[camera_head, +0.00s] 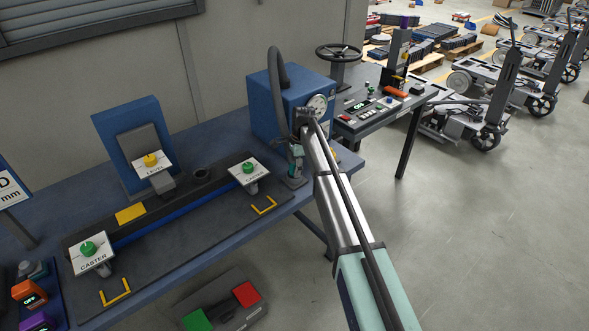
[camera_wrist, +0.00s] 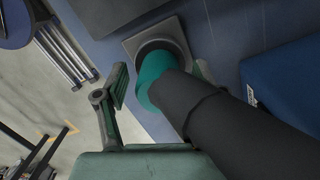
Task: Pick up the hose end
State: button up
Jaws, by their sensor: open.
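The hose (camera_head: 279,68) is black and arcs from the top of a blue box down to a small holder (camera_head: 293,182) at the bench's front edge. In the wrist view the hose (camera_wrist: 220,120) ends in a teal collar (camera_wrist: 150,88), seated in a square grey holder (camera_wrist: 130,44). My gripper (camera_wrist: 160,78) is open, with one finger left of the collar and the other mostly hidden behind the hose on the right. The hose end lies between the fingers; I cannot tell whether they touch it. In the head view my gripper (camera_head: 297,150) is small and partly hidden by my arm.
The blue box (camera_head: 262,105) with a round gauge (camera_head: 318,106) stands just behind the holder. A fixture with green-knobbed clamps (camera_head: 249,170) lies left on the blue bench (camera_head: 215,120). Another table (camera_head: 385,122) stands right.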

grip_shut()
jog(key=shift+r, duration=0.1)
dwell(0.3)
